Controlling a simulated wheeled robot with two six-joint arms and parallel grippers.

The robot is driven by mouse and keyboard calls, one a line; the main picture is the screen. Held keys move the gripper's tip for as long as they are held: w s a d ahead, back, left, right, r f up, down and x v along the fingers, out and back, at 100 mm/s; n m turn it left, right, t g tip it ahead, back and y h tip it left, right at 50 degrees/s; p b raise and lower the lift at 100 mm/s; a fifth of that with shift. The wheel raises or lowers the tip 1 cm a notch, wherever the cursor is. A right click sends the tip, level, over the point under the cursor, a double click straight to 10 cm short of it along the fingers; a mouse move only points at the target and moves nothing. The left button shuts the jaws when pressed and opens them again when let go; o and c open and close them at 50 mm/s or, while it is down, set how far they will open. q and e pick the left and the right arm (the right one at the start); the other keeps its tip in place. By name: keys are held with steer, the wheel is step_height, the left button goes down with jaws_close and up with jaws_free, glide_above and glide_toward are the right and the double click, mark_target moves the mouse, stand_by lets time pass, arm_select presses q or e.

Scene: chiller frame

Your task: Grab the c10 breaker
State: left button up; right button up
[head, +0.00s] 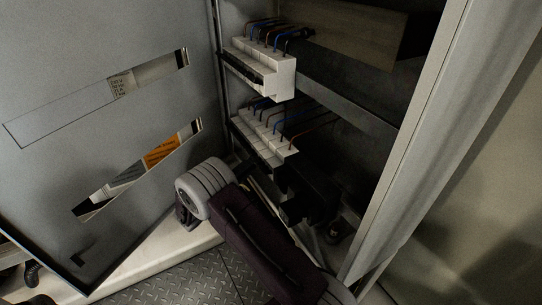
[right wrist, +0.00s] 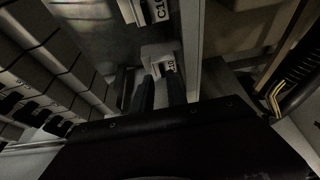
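In the right wrist view, a small pale breaker (right wrist: 160,58) with a partly covered label that seems to read C10 lies just beyond my right fingertips. My right gripper (right wrist: 162,85) has its two dark fingers apart, with the label showing between their tips. I cannot tell whether they touch the breaker. Another white breaker (right wrist: 145,12), its label starting "C1", is at the top edge. In the head view my right gripper (head: 308,195) is a dark shape low inside the cabinet, partly behind my arm. My left gripper is not in view.
Two rows of white breakers with wires, an upper row (head: 262,66) and a lower row (head: 262,138), are mounted in the cabinet. The open grey door (head: 60,75) stands left. A pale cabinet post (head: 425,130) bounds the right side. Dark cables (right wrist: 295,75) run right in the wrist view.

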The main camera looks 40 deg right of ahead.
steer(key=x, duration=0.3)
steer(key=shift+d+f+b, duration=0.25)
steer(key=shift+d+b, duration=0.1)
steer(key=shift+r, duration=0.1)
jaws_close()
stand_by(0.9)
